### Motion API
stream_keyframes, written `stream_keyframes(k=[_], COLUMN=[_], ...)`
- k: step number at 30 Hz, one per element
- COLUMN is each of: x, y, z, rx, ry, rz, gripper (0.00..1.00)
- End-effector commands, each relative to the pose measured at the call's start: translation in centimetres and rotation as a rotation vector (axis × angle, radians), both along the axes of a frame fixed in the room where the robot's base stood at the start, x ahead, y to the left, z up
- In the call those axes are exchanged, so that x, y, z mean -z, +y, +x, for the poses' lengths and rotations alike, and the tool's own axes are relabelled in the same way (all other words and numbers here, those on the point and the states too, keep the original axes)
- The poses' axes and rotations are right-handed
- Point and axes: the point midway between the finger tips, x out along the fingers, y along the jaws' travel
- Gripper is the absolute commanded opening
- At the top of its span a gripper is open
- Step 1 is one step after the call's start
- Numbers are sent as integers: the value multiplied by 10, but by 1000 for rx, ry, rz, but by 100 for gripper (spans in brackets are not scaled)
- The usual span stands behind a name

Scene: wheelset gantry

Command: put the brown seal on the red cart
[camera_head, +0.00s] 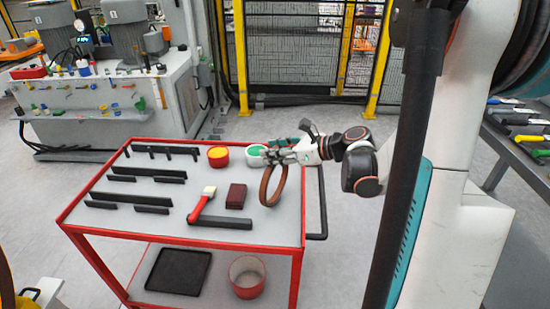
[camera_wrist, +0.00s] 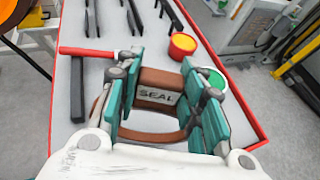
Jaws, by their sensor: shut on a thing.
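The brown seal (camera_head: 265,188) is a ring with a pale "SEAL" label, held upright on edge in my gripper (camera_head: 276,158). In the wrist view the seal (camera_wrist: 160,84) sits between the teal finger pads of my gripper (camera_wrist: 162,95), which are shut on it. The red cart (camera_head: 300,244) has a grey top, and the seal is over its right part. I cannot tell whether the seal's lower edge touches the top.

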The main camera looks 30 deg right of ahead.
Motion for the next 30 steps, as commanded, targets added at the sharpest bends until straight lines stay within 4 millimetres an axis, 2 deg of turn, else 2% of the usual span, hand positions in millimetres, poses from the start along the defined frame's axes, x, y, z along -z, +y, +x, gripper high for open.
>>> stream_keyframes(k=[2,12,13,15,27,30], x=[9,11,10,10,6,2], y=[0,0,0,0,0,-6], z=[0,0,0,0,0,-9], rx=[0,0,0,0,0,4], ry=[-1,-1,0,0,0,0], rz=[1,1,0,0,0,1], gripper=[9,9,42,56,56,56])
